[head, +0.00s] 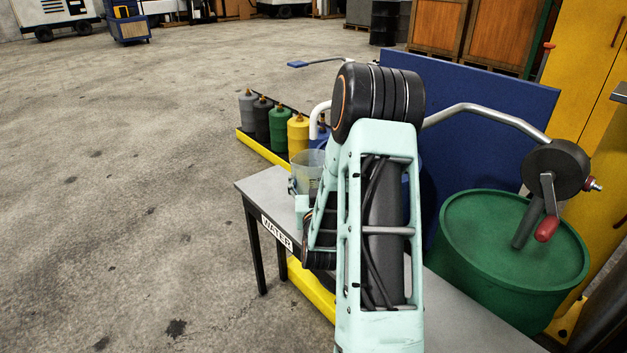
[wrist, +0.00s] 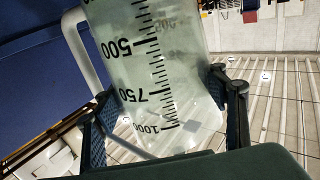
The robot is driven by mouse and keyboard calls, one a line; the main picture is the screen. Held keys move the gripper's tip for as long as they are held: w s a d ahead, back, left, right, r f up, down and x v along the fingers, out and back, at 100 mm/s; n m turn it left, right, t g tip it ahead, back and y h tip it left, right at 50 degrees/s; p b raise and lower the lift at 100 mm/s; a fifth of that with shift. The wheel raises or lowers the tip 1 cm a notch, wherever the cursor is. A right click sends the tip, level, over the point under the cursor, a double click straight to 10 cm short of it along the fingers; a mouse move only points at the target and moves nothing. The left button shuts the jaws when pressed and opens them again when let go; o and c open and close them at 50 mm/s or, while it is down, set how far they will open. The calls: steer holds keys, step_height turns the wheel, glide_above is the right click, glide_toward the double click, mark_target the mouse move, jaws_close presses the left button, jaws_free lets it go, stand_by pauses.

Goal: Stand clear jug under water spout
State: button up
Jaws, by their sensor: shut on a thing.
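A clear jug (head: 308,168) with black volume marks stands at the far left end of the grey bench, partly hidden by my arm. My gripper (head: 293,186) is shut on the jug's side. In the wrist view the jug (wrist: 150,70) fills the middle, with a finger of my gripper (wrist: 165,115) on each side.
The grey bench (head: 258,190) bears a WATER label. Several coloured bottles (head: 279,128) stand in a yellow tray behind. A blue panel (head: 470,115) stands behind my arm. A green drum (head: 510,245) with a crank is at the right. Open floor lies left.

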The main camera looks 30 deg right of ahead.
stand_by(0.3)
steer(key=o, duration=1.6)
steer(key=shift+o, duration=0.2)
steer(key=shift+r, duration=0.1)
steer(key=shift+r, duration=0.1)
steer(key=p+v, duration=0.1)
steer(key=v, duration=0.3)
steer(key=p+v, duration=0.1)
steer(key=v, duration=0.4)
steer(key=shift+s+a+r, duration=0.15)
steer(key=shift+s+r, duration=0.05)
steer(key=shift+p+v, duration=1.25)
steer(key=shift+p, duration=1.6)
steer(key=shift+f, duration=0.25)
steer(key=shift+w, duration=0.1)
